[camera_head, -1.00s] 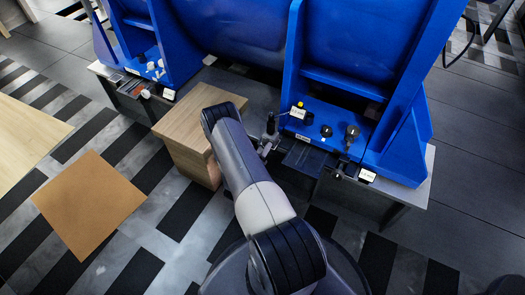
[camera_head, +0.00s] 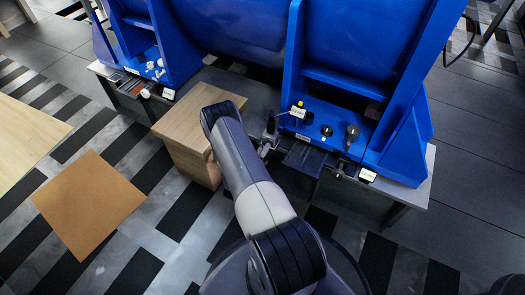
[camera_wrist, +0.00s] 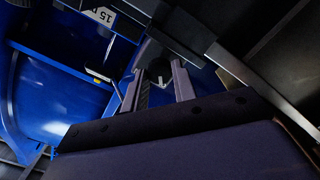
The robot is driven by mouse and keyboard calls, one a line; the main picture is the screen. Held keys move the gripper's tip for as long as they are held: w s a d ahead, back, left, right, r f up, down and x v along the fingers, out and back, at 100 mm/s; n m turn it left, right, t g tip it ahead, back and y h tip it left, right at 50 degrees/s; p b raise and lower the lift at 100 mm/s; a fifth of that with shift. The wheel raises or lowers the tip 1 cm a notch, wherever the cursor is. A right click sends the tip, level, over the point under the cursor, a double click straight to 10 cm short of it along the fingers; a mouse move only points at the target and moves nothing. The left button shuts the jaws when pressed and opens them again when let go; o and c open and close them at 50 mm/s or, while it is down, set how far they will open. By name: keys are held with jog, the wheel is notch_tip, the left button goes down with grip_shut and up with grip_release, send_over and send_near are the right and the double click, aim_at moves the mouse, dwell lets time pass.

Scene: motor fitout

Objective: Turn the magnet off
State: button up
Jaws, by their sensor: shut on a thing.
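The blue fixture (camera_head: 345,112) has a ledge with dark knobs, among them a round knob (camera_head: 326,131) and a taller one (camera_head: 352,132). My gripper (camera_head: 266,148) is at the left front corner of this ledge, partly hidden by my arm. In the wrist view, my gripper's two fingers (camera_wrist: 158,72) are on either side of a small dark knob-like part (camera_wrist: 154,56) with a pale mark. The gripper is shut on that part. I cannot tell for certain that it is the magnet's switch, or which way it is set.
A wooden block (camera_head: 180,150) stands left of my arm. A second blue fixture (camera_head: 140,50) is at the upper left. White labels (camera_head: 298,112) mark the ledge.

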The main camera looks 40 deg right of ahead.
jog(key=shift+m+b, duration=5)
jog(key=shift+m, duration=2.3)
jog(key=o, duration=1)
jog(key=shift+a, duration=0.1)
